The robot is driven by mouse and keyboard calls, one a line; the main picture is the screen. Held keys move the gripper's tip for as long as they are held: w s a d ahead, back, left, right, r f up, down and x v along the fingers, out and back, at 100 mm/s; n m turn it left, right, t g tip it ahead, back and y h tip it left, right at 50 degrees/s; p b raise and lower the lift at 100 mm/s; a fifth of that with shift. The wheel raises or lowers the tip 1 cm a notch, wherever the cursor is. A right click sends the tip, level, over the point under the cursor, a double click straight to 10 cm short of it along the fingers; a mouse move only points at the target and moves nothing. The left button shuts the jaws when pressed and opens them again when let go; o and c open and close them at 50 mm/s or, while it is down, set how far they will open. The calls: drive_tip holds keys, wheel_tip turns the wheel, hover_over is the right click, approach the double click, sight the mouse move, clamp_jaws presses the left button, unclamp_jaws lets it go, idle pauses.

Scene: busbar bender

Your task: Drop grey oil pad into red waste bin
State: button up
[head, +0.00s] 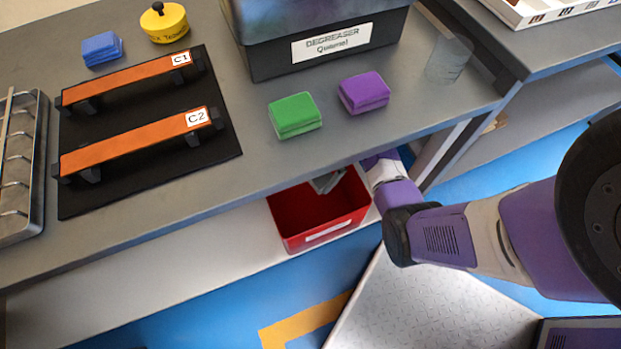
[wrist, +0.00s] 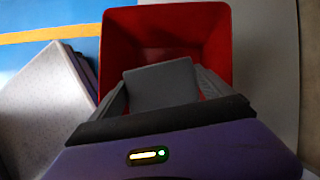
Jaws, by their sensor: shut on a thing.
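The red waste bin (head: 305,215) stands on the low shelf under the bench, with a white label on its front. In the wrist view the open bin (wrist: 216,45) lies straight beyond the fingers. The grey oil pad (wrist: 160,84) is between the fingers of my gripper (wrist: 163,92), which is shut on it. The pad appears over the bin's opening; its exact height above the floor of the bin is hard to tell. In the head view my gripper (head: 328,182) is at the bin's top right, partly hidden by the bench edge.
On the bench are a green pad (head: 295,115), a purple pad (head: 364,93), a blue pad (head: 102,48), a degreaser tub (head: 320,60) and a clear cup (head: 446,62). Orange busbars (head: 140,140) lie on a black mat. The bench edge overhangs the bin.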

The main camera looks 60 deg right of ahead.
drive_tip(key=shift+f+b, duration=2)
drive_tip(key=shift+b, duration=0.1)
drive_tip(key=shift+r, duration=0.1)
drive_tip(key=o, duration=1.1)
drive_tip(key=shift+c, duration=0.2)
drive_tip(key=p+v, duration=0.3)
drive_tip(key=v, duration=0.4)
drive_tip(key=shift+d+r, duration=0.15)
drive_tip(key=shift+r, duration=0.15)
drive_tip(key=shift+s, duration=0.1)
